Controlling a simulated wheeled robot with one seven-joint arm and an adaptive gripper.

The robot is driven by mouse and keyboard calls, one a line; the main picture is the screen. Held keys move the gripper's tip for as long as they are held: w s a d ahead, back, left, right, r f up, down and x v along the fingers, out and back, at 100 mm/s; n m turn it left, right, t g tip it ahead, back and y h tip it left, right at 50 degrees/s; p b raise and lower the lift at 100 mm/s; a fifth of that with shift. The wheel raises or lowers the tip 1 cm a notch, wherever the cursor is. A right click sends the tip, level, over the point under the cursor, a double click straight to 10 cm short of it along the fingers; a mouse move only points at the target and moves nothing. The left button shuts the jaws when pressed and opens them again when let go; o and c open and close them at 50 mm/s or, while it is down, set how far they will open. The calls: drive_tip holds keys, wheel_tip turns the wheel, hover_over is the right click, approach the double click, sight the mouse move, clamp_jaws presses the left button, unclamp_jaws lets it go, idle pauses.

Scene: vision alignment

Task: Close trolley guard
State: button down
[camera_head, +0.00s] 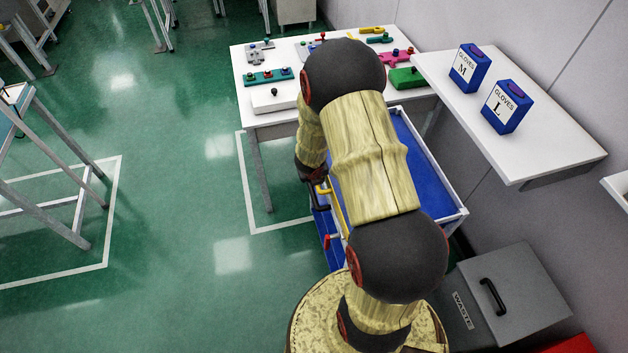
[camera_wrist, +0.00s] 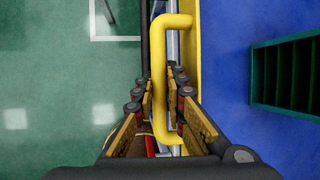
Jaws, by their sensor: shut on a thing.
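The trolley (camera_head: 432,178) has a blue tray with a pale rim and stands beside the white table, partly hidden behind my arm. A yellow handle (camera_wrist: 158,62) stands along the trolley's left edge, next to a yellow rail (camera_wrist: 188,50). I take these to be the guard, but cannot tell how far it is swung. My gripper (camera_wrist: 163,98) has its fingers on both sides of the yellow handle and is shut on it. In the head view, my gripper (camera_head: 313,178) is at the trolley's left side, and a yellow part (camera_head: 323,189) shows next to it.
A dark green slotted box (camera_wrist: 288,75) sits in the blue tray. The white table (camera_head: 250,78) with colored parts stands behind. A wall shelf (camera_head: 545,150) with two glove boxes and a grey waste bin (camera_head: 515,290) are at right.

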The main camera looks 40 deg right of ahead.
drive_tip(key=shift+f, duration=0.1)
drive_tip(key=c, duration=2.1)
unclamp_jaws()
drive_tip(key=shift+d, duration=0.1)
drive_tip(key=shift+v, duration=6)
